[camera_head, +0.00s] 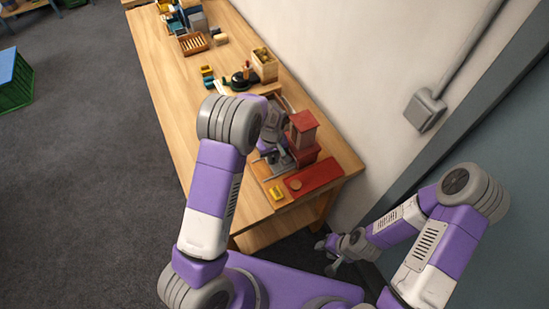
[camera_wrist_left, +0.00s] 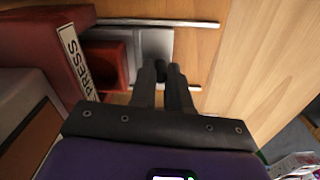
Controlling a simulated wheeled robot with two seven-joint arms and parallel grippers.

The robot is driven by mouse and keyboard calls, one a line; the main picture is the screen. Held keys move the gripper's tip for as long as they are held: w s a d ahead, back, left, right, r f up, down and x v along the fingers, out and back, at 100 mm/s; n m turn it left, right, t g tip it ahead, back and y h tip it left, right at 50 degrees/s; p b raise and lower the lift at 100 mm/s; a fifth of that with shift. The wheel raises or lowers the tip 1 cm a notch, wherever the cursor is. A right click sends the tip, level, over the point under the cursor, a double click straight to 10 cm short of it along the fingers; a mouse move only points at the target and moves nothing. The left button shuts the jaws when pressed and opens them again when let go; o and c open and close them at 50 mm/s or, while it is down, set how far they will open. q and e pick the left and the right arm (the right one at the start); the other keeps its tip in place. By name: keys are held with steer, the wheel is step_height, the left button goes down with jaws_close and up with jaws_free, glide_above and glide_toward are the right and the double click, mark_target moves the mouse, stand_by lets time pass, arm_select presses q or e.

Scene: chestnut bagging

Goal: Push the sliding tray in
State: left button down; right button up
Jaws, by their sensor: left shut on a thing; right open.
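The sliding tray is a grey plate with a small dark knob. In the left wrist view the tray (camera_wrist_left: 150,45) lies between two metal rails, with a red square holder (camera_wrist_left: 108,62) on it next to the red press (camera_wrist_left: 45,45) marked "PRESS". My left gripper (camera_wrist_left: 168,70) is shut on the tray's dark knob (camera_wrist_left: 161,66). In the head view the red press (camera_head: 302,137) stands near the table's end, and my left arm partly hides the tray beside it. My right gripper (camera_head: 326,256) is open and empty, low beyond the table's near end.
The wooden table (camera_head: 170,85) runs away from me along the wall. A red board (camera_head: 313,178) and a small yellow block (camera_head: 276,192) lie at its near end. A wooden box (camera_head: 264,65), a dark round pan (camera_head: 240,80) and a slatted tray (camera_head: 193,43) stand farther back.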

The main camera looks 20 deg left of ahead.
arm_select(q)
steer(key=c, duration=1.1)
jaws_free()
steer(key=shift+w, duration=0.1)
step_height(320, 180, up, 8)
steer(key=shift+f, duration=0.2)
